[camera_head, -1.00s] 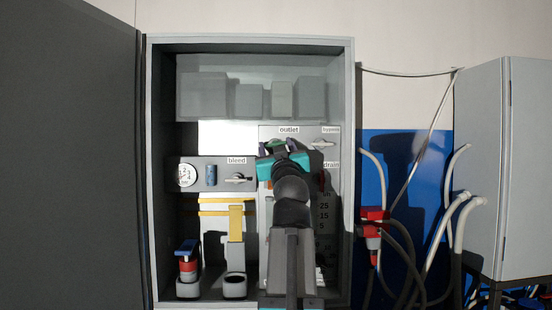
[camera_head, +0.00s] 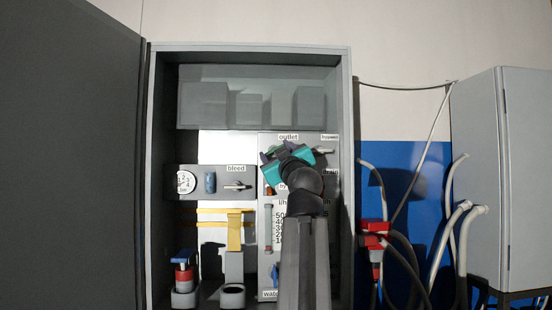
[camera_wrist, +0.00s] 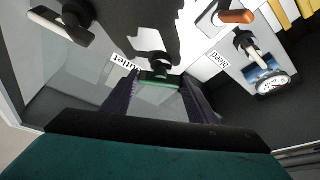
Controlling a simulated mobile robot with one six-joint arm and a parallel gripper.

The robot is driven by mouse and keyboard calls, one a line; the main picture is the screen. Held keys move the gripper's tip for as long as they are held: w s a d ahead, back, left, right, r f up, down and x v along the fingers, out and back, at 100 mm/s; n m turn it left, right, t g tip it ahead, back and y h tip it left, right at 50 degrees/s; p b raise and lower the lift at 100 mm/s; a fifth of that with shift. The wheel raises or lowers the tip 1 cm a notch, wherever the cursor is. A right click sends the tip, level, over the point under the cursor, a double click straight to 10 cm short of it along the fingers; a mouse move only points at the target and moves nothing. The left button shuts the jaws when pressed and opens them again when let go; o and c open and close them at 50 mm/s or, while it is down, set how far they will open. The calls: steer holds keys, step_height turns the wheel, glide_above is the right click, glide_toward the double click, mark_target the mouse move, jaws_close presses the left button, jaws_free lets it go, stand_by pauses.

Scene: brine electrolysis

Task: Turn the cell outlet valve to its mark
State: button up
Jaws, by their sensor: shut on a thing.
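The cell outlet valve has a green handle (camera_wrist: 160,80) on a dark hub, under the "outlet" label (camera_head: 288,137) in the cabinet. In the wrist view, my gripper (camera_wrist: 162,87) has its two dark fingers at either end of the green handle and is shut on it. In the head view, my teal gripper (camera_head: 286,160) is tilted, its right side higher, and covers most of the valve. The valve's mark is hidden or too small to make out.
A valve with a pale lever (camera_head: 324,150) sits close right of my gripper. The bleed valve (camera_head: 238,187), a blue part (camera_head: 210,183) and a gauge (camera_head: 186,182) are to the left. The cabinet's side wall (camera_head: 346,200) is right of my arm.

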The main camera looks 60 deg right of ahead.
steer(key=shift+s+d+r+n+g+y+p, duration=0.15)
steer(key=shift+n+y+p, duration=0.9)
steer(key=shift+n, duration=1.35)
steer(key=shift+a+r+n+g+y+p, duration=0.1)
steer(key=shift+n+y+p, duration=0.9)
steer(key=shift+n, duration=1.4)
steer(key=shift+s+d+r+n+g+y+p, duration=0.15)
steer(key=shift+n+y+p, duration=0.5)
steer(key=shift+n+p, duration=1.25)
steer(key=shift+w+f+n+b, duration=0.1)
steer(key=shift+n+b, duration=0.4)
steer(key=shift+n, duration=0.1)
steer(key=o, duration=1)
steer(key=shift+o, duration=0.2)
steer(key=shift+a, duration=0.1)
steer(key=p+v, duration=1)
steer(key=v, duration=0.3)
steer(key=shift+s+p, duration=0.35)
steer(key=shift+p, duration=0.05)
